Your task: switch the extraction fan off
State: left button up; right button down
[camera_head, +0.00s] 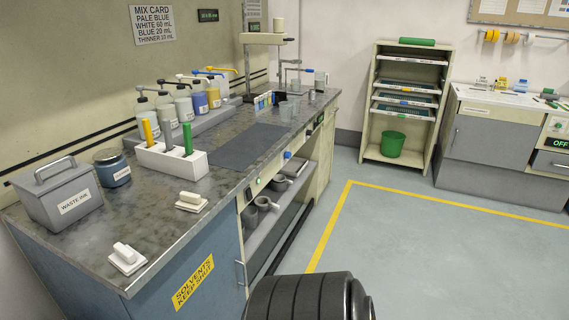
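No extraction fan is clearly recognisable in the head view. A row of small controls runs along the bench's front edge: a dark knob (248,193), a blue knob (287,155) and a small dark panel (320,118) further along. Their labels are too small to read. A small dark sign with green text (208,15) hangs on the left wall. At the right edge a cream unit (557,128) carries a panel reading OFF (560,143) in green; I cannot tell what it belongs to.
The grey worktop (130,215) holds a waste ink box (62,193), a blue jar (112,167), a white tool holder (170,160), pump bottles (184,105) and white-handled blocks (191,202). A rack (380,60) with a green bin (392,144) stands behind. The floor (420,240) is clear.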

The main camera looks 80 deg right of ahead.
aim_at(250, 197)
jog(key=l+z, duration=0.25)
jog(key=z, duration=0.15)
jog(key=l+z, duration=0.45)
jog(key=z, duration=0.3)
jog(key=i+l+z, duration=0.15)
jog(key=z, duration=0.25)
